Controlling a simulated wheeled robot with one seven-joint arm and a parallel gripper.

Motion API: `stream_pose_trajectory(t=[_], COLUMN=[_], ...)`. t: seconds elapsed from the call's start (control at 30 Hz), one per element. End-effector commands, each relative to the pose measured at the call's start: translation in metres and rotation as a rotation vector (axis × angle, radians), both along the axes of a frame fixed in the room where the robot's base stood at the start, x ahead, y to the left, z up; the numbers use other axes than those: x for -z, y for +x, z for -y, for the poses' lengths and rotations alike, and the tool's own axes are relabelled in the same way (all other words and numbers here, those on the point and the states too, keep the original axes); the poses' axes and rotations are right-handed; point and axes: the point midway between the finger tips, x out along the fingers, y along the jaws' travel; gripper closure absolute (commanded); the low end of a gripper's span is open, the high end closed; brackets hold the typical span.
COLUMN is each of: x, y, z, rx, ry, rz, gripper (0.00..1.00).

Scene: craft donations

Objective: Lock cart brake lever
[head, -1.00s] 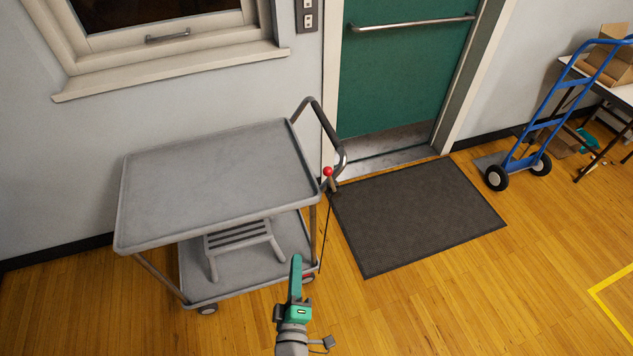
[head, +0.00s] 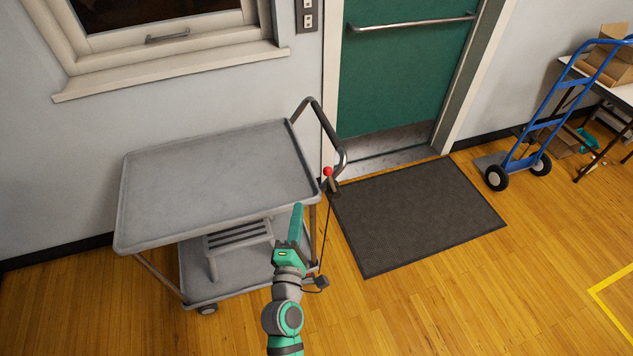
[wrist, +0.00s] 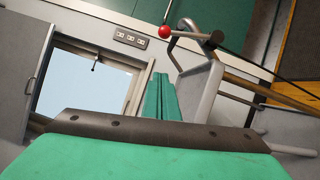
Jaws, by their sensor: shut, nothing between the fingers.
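The brake lever (head: 328,174) is a short lever with a red ball knob at the handle end of the grey cart (head: 215,180). In the wrist view the red knob (wrist: 165,32) shows at the top middle, with the lever's bar running right from it. My gripper (head: 298,207) is shut and empty, in front of the cart's right front corner. It is below and left of the knob in the head view and apart from it. In the wrist view its green fingers (wrist: 160,90) are together, below the knob.
A step stool (head: 240,240) sits on the cart's lower shelf. A dark mat (head: 415,215) lies before the green door (head: 405,75). A blue hand truck (head: 545,125) stands at the right.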

Motion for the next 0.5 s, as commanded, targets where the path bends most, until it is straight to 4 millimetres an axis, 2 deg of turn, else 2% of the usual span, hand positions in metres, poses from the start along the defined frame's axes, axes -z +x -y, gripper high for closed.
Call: stream_pose_trajectory(t=[0.5], x=[-0.008], y=[0.078], z=[0.009], rx=[0.001], ry=[0.000], rz=[0.002], gripper=[1.00])
